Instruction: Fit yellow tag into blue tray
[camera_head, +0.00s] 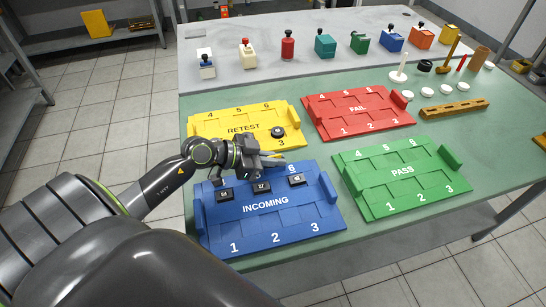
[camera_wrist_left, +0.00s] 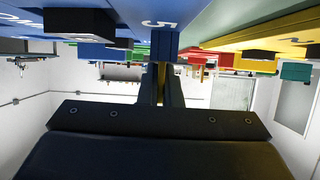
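The blue tray (camera_head: 211,227), marked INCOMING, lies at the front of the green table. Several dark numbered pieces sit on it, including a black piece marked 57 (camera_head: 262,187). My left gripper (camera_head: 276,161) is low over the tray's back edge, near slots 5 and 6. In the left wrist view its fingers (camera_wrist_left: 164,85) are close together by the blue surface with a 5. A thin yellow strip shows between them; I cannot tell whether it is the yellow tag or background. I make out no separate yellow tag. My right gripper is out of view.
The yellow RETEST tray (camera_head: 210,126) lies behind the blue one, with a round black-knobbed piece (camera_head: 277,132) on it. The red FAIL tray (camera_head: 345,109) and green PASS tray (camera_head: 375,173) lie to the right. Coloured knobbed blocks line the back shelf (camera_head: 265,75).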

